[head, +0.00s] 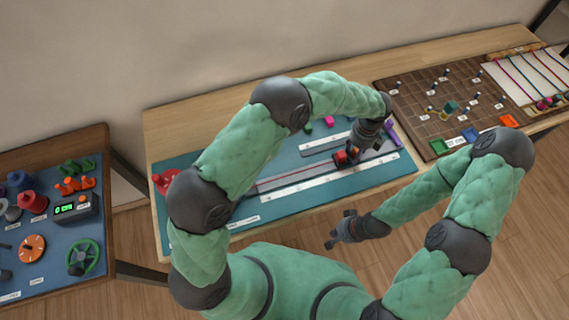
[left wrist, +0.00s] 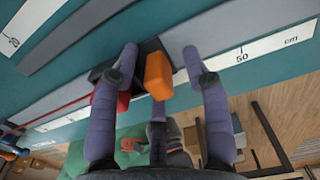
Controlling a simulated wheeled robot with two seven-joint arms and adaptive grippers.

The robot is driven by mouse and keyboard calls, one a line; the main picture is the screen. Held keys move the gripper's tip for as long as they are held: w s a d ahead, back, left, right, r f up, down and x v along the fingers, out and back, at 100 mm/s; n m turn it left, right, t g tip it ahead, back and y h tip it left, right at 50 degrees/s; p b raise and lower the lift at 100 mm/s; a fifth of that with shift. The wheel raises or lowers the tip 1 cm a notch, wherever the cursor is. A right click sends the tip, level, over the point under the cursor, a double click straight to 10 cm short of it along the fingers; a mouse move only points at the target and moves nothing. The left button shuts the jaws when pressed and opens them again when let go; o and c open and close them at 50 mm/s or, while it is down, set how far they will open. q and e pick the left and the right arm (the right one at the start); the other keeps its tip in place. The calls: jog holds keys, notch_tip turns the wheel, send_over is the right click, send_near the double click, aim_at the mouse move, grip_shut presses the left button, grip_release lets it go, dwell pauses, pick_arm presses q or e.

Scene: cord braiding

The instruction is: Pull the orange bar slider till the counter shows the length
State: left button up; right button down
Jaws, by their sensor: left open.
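The orange bar (left wrist: 157,75) stands on a black slider carriage (left wrist: 148,50) with a red part beside it, on a grey rail. The slider (head: 341,157) also shows in the head view, partly hidden by my left gripper (head: 354,152). In the left wrist view my left gripper (left wrist: 161,52) is open, its fingers on either side of the orange bar, not closed on it. A red cord (head: 297,184) runs left from the slider along the rail. The counter (head: 73,208) has a lit green display too small to read. My right gripper (head: 336,229) looks open and empty, off the bench's front edge.
A white ruler strip (head: 330,178) lies along the rail; its 50 mark (left wrist: 242,56) is right of the bar. A brown pegboard (head: 405,101) stands to the right. The counter shares the left table with spools (head: 32,202) and a green handwheel (head: 83,257).

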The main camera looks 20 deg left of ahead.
pick_arm(q)
jog(key=shift+r+p, duration=2.45)
jog(key=shift+r, duration=1)
